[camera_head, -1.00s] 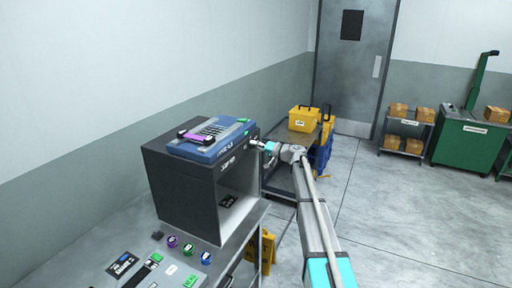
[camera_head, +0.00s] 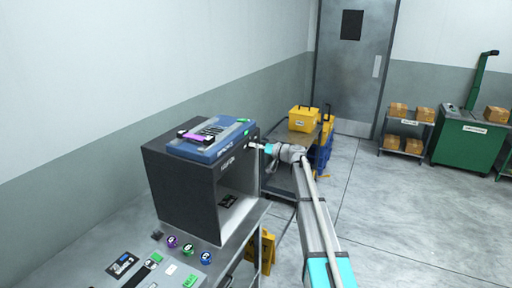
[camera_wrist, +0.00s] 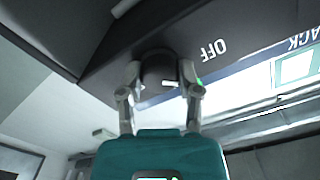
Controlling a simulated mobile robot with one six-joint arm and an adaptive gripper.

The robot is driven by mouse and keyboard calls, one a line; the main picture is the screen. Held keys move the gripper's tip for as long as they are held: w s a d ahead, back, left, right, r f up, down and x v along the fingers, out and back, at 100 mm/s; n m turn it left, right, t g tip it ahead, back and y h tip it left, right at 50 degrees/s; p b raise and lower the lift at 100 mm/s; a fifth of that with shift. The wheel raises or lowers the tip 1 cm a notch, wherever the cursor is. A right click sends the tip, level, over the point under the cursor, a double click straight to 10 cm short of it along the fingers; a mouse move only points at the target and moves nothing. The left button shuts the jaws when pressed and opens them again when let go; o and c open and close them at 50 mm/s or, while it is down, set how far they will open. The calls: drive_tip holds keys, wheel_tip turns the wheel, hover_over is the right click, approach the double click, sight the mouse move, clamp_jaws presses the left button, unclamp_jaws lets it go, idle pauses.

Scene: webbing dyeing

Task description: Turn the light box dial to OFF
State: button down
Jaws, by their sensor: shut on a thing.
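The light box (camera_head: 180,190) is a dark grey open-fronted cabinet on the bench in the head view. Its dial (camera_wrist: 158,72) is a dark round knob with a white mark, seen in the wrist view on the box's dark front strip. The label OFF (camera_wrist: 214,49) is printed just right of the dial. My gripper (camera_wrist: 158,82) has one finger on each side of the dial and is shut on it. In the head view my gripper (camera_head: 262,147) is at the box's upper right front edge, and the dial is too small to make out.
A blue case (camera_head: 212,140) with a purple-and-black item lies on top of the box. Several small round jars (camera_head: 188,249) and flat cards stand on the bench in front. A yellow toolbox (camera_head: 303,119) sits on a cart behind my arm. Open floor lies to the right.

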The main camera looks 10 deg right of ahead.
drive_tip(key=shift+a, duration=0.1)
drive_tip(key=shift+c, duration=1.5)
unclamp_jaws()
drive_tip(key=shift+s+d, duration=0.1)
drive_tip(key=shift+d, duration=0.1)
drive_tip(key=v, duration=1.1)
drive_tip(key=shift+s+d, duration=0.2)
drive_tip(key=shift+d, duration=0.05)
